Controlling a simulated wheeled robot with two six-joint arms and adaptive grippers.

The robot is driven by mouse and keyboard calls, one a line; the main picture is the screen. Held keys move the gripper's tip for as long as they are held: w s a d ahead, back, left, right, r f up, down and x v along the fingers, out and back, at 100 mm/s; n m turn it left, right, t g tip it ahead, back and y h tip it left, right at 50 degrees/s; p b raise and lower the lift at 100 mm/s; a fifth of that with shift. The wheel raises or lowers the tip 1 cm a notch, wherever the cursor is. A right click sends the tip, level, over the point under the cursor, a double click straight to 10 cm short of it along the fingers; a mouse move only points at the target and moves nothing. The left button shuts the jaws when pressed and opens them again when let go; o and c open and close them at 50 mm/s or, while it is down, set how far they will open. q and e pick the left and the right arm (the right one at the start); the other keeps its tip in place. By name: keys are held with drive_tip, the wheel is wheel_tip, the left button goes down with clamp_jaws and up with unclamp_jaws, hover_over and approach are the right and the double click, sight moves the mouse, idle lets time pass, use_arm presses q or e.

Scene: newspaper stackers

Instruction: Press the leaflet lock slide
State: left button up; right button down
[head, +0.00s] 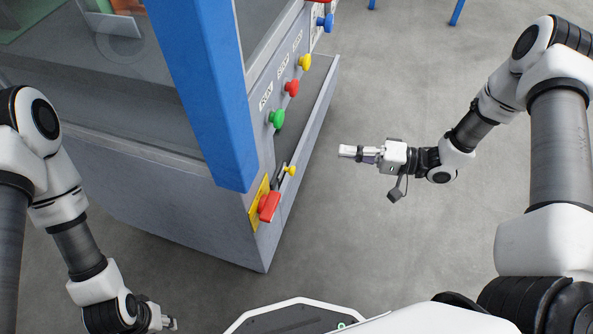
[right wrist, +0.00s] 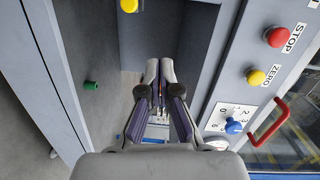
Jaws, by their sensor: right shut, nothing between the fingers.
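No part is labelled as the leaflet lock slide, and I cannot tell for sure which one it is. A small yellow knob (head: 291,170) on a dark lever stands low on the machine's side, above a red rotary switch (head: 268,207) on a yellow plate. My right gripper (head: 345,152) is apart from the machine, to the right of the yellow knob, pointing left. In the right wrist view its fingers (right wrist: 158,68) are together and empty; a green knob (right wrist: 90,85) is to their left and a yellow knob (right wrist: 128,5) above. My left gripper (head: 172,322) is at the bottom edge, its fingers too small to judge.
The grey machine (head: 165,205) has a blue post (head: 205,90). Its side panel carries a green RUN button (head: 276,119), a red STOP button (head: 291,88), a yellow button (head: 304,62) and a blue knob (head: 326,22). A red handle (right wrist: 268,122) protrudes. Open floor surrounds my right gripper.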

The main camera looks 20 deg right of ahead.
use_arm(q)
wheel_tip(320, 180, down, 5)
drive_tip(key=b, duration=0.2)
drive_tip(key=shift+f+b, duration=0.1)
drive_tip(key=shift+b, duration=0.25)
use_arm(e)
drive_tip(key=shift+m+t, duration=0.3)
drive_tip(key=shift+t, duration=0.4)
drive_tip(key=f, duration=0.1)
drive_tip(key=d+f, duration=0.2)
drive_tip(key=f, duration=0.1)
drive_tip(key=shift+w+f, duration=0.1)
drive_tip(key=shift+w, duration=0.2)
use_arm(q)
wheel_tip(320, 180, down, 7)
drive_tip(key=b, duration=0.6)
drive_tip(key=shift+r, duration=0.2)
use_arm(e)
drive_tip(key=w+a, duration=0.2)
drive_tip(key=a, duration=0.9)
drive_tip(key=shift+w+a+f, duration=0.15)
drive_tip(key=shift+w+f, duration=0.05)
drive_tip(key=shift+f, duration=0.25)
